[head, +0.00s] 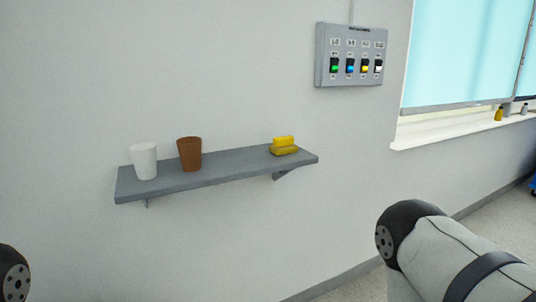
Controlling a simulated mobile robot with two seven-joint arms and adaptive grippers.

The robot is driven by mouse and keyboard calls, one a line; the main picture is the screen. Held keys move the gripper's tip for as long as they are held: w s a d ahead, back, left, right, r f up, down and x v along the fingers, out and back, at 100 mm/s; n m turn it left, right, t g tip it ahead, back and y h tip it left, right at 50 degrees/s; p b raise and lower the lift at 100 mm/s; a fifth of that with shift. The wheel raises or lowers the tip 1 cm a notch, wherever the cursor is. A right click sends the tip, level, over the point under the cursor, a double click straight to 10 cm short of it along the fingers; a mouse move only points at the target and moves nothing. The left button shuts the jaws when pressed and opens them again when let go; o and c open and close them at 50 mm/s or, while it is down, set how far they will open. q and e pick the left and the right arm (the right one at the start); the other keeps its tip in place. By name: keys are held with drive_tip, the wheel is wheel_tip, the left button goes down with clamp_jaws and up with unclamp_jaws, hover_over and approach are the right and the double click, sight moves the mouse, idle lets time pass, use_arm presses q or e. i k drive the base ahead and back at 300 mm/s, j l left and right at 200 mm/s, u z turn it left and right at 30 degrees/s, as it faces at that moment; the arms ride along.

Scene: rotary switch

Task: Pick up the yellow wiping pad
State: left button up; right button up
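The yellow wiping pad (283,146) rests near the right end of a grey wall shelf (225,172). It looks like a small block with a brighter upper part and a darker yellow lower part. Nothing is touching it from my side. Part of my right arm shows at the lower right and a small part of my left arm at the lower left corner. Neither gripper is in the picture, so I cannot see their fingers.
A white cup (144,161) and a brown cup (189,154) stand on the shelf left of the pad. A grey switch panel (351,55) with several coloured switches is on the wall above right. A window sill (450,130) juts out at the right. Shelf space between brown cup and pad is clear.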

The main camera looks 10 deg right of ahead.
sight(283, 145)
drive_tip(key=u, duration=2.25)
drive_tip(key=z, duration=2.75)
drive_tip(key=i+l+u, duration=0.15)
drive_tip(key=l+u, duration=0.2)
drive_tip(key=i+l+u, duration=0.15)
drive_tip(key=l+u, duration=0.2)
drive_tip(key=l, duration=0.2)
drive_tip(key=l+u, duration=0.35)
drive_tip(key=i+l, duration=0.05)
drive_tip(key=l, duration=0.05)
